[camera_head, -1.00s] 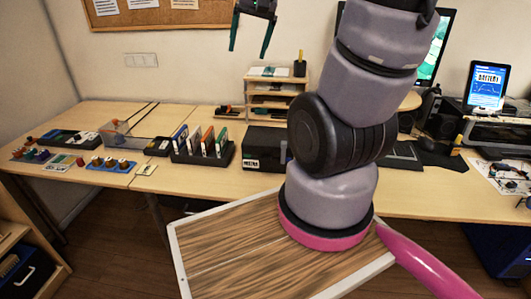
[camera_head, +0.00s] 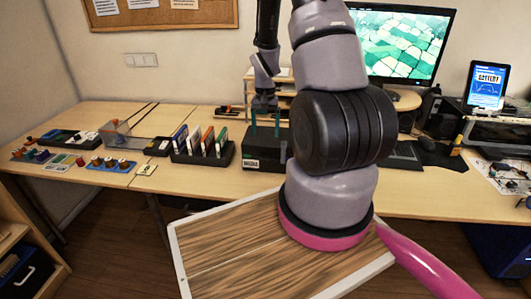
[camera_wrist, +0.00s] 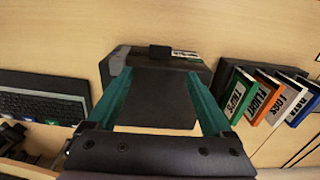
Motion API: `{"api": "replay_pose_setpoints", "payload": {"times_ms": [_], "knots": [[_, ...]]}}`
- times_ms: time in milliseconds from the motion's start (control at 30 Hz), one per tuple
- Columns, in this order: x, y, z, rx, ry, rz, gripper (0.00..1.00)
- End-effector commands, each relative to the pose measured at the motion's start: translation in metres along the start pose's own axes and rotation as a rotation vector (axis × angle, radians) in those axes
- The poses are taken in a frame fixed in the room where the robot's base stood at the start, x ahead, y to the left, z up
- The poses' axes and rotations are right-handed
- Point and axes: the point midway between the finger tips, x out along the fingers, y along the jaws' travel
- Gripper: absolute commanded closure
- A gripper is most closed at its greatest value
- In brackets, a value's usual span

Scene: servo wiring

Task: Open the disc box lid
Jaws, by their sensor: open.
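The disc box (camera_head: 262,150) is a dark box with a white label on its front, standing on the desk right of the upright coloured cases. In the wrist view the disc box (camera_wrist: 155,101) lies below and between my fingers, with a small black tab (camera_wrist: 160,52) on its far edge. Its lid looks shut. My gripper (camera_head: 265,122) is open and empty, its green fingers pointing down over the box. In the wrist view my gripper (camera_wrist: 158,78) spans most of the box's width. Whether the fingertips touch it I cannot tell. My arm hides the box's right side in the head view.
A rack of coloured cases (camera_head: 203,150) stands close left of the box; it also shows at right in the wrist view (camera_wrist: 262,95). A keyboard (camera_wrist: 42,103) lies on the box's other side. A wooden shelf (camera_head: 290,82) stands behind. Bare desk lies before the box.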

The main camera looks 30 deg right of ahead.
Motion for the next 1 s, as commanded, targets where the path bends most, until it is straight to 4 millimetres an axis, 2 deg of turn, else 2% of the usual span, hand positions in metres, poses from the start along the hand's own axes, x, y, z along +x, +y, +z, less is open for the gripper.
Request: {"api": "replay_pose_setpoints", "payload": {"times_ms": [300, 500, 700, 933, 967, 1000], "knots": [[0.058, 0.001, 0.002, 0.002, -0.005, 0.002, 0.15], [0.087, 0.0, 0.001, 0.001, -0.002, 0.001, 0.15], [0.098, 0.0, 0.001, 0.001, 0.0, 0.0, 0.15], [0.098, 0.0, 0.001, 0.001, 0.0, 0.0, 0.15], [0.098, 0.0, 0.001, 0.001, 0.0, 0.0, 0.19], [0.098, 0.0, 0.0, 0.001, 0.0, 0.0, 0.34]]}}
